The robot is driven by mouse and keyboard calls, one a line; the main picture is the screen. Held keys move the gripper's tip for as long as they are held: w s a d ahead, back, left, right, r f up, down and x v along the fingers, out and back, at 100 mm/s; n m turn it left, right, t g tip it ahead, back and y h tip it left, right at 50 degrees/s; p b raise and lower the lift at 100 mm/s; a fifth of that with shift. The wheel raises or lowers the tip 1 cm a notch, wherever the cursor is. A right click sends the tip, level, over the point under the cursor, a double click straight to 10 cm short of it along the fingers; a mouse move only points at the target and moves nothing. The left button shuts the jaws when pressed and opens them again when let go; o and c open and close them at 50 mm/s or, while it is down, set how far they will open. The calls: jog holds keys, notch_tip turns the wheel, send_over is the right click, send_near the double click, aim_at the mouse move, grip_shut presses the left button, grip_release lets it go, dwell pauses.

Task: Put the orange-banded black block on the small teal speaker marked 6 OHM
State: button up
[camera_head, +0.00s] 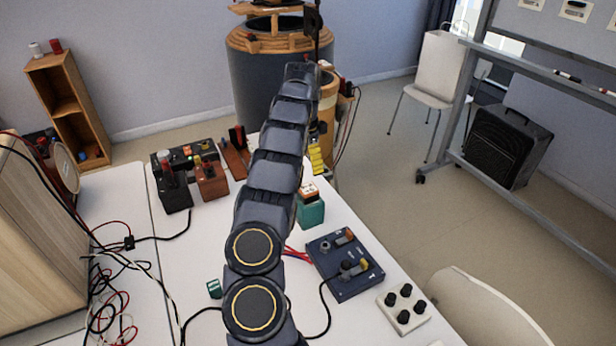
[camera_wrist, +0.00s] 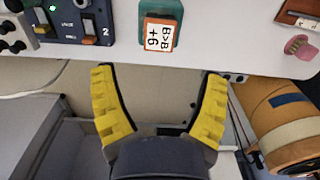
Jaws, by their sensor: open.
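In the head view a teal box (camera_head: 311,213) stands at the table's right edge, with an orange-edged piece with a white top (camera_head: 308,191) on it. In the wrist view the same white, marked top with an orange border (camera_wrist: 159,34) lies over the teal body (camera_wrist: 175,10); black sides and a 6 OHM mark cannot be made out. My gripper (camera_wrist: 157,74) is open and empty, its yellow fingers spread and apart from the stack. In the head view one yellow finger (camera_head: 315,156) shows beyond the table edge. A smaller teal block with white marks (camera_head: 214,288) lies left of my arm.
A blue switch panel (camera_head: 345,264) and a white knob box (camera_head: 404,309) stand on the right of the table. Dark and brown boxes (camera_head: 211,180) stand at the back. Loose cables (camera_head: 110,300) lie at left. A wooden-topped drum (camera_head: 262,72) stands beyond the table.

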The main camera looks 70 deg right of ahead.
jog(key=w+a+r+n+t+y, duration=0.1)
jog(key=w+a+r+n, duration=0.3)
jog(key=w+a, duration=0.35)
jog(key=w+a+r+n, duration=0.3)
jog(key=w+a+r, duration=0.2)
jog(key=w+a, duration=0.25)
jog(key=w+a+r+n+y, duration=0.15)
jog(key=a+n, duration=0.25)
jog(key=a, duration=0.5)
jog(key=w+a+r+n+h, duration=0.1)
jog(key=w+a+r+n, duration=0.15)
jog(key=a, duration=0.65)
jog(key=s+a+r+n+g, duration=0.1)
jog(key=s+a+n, duration=0.25)
jog(key=a, duration=0.35)
jog(key=s+a+r+n+g, duration=0.1)
jog(key=s+a+n, duration=0.25)
jog(key=a, duration=0.35)
jog(key=s+a+f+n, duration=0.2)
jog(key=s+a+n, duration=0.1)
jog(key=s, duration=0.5)
jog(key=s+a+f+n+h, duration=0.1)
jog(key=s+a+f+n, duration=0.1)
jog(key=s, duration=0.7)
jog(key=shift+a+f+n+g, duration=0.2)
jog(key=shift+a+n+g, duration=0.2)
jog(key=shift+a+n, duration=0.6)
jog(key=shift+w+a+m+h, duration=0.1)
jog(key=shift+a+m+h, duration=0.15)
